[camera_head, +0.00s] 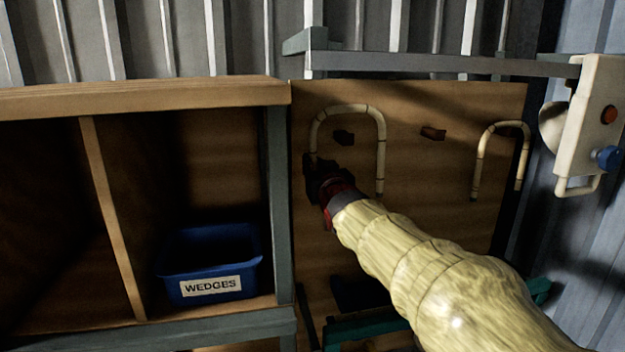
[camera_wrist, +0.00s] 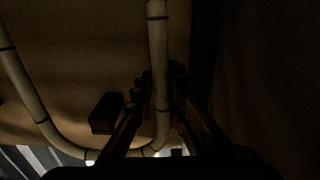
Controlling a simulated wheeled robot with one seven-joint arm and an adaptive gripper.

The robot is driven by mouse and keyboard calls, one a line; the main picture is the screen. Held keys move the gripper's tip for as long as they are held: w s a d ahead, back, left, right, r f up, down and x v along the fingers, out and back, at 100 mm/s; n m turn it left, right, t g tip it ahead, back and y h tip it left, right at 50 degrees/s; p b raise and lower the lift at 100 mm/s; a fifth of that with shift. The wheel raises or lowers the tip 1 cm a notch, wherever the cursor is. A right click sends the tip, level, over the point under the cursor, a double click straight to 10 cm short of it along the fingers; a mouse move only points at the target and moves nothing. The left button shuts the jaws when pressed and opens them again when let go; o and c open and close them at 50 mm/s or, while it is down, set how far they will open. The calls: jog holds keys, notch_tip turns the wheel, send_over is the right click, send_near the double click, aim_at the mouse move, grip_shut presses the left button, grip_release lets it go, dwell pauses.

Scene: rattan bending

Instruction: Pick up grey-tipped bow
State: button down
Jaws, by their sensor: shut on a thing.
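A pale rattan bow (camera_head: 381,150), an upside-down U with dark bands, stands upright in front of the brown board. My gripper (camera_head: 322,178) is shut on its left leg, low down. In the wrist view the held leg of the bow (camera_wrist: 157,45) runs between my fingers (camera_wrist: 160,95), and its other leg curves off to the left. A second similar bow (camera_head: 480,160) is at the board's right side, apart from my gripper.
Two short dark pegs stick out of the board (camera_head: 430,175), one peg (camera_head: 343,137) seen inside the held bow's arch. A shelf (camera_head: 190,93) with a blue WEDGES bin (camera_head: 210,262) is on the left. A grey rail (camera_head: 440,65) crosses above; a white control box (camera_head: 590,125) is at right.

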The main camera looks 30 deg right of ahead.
jog(key=s+r, duration=0.2)
jog(key=s+a+r, duration=0.1)
jog(key=s+r, duration=0.1)
jog(key=shift+r, duration=0.25)
jog(key=p, duration=0.4)
send_near(316, 147)
jog(key=shift+s+r, duration=0.35)
jog(key=shift+r, duration=0.45)
jog(key=shift+s+r, duration=0.35)
jog(key=shift+r, duration=0.45)
